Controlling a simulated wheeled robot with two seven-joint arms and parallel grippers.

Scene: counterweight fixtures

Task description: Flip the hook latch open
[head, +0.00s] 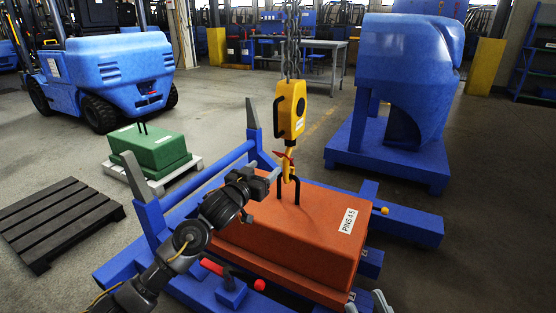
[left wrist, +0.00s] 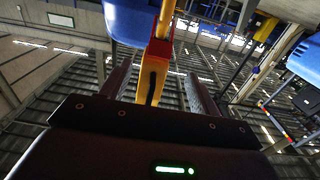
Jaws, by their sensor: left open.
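A yellow hoist block (head: 290,110) hangs on chains with its yellow hook (head: 288,174) below. A small red latch (head: 287,153) sits at the hook's throat. It also shows as a red piece (left wrist: 159,50) in the left wrist view. The hook is at a black lifting loop on the orange counterweight (head: 285,235); whether it is engaged is unclear. My left gripper (head: 273,176) is open, just left of the hook. In the left wrist view, yellow hook metal (left wrist: 152,78) shows between its fingers. Two grey tips, apparently my right gripper (head: 367,304), show spread at the bottom edge.
A blue frame (head: 158,218) with uprights surrounds the counterweight. A red-handled lever (head: 212,267) is at its near side. A green weight (head: 150,152), a dark pallet (head: 58,220), a forklift (head: 120,70) and a big blue casting (head: 405,75) stand around. Floor is free at right.

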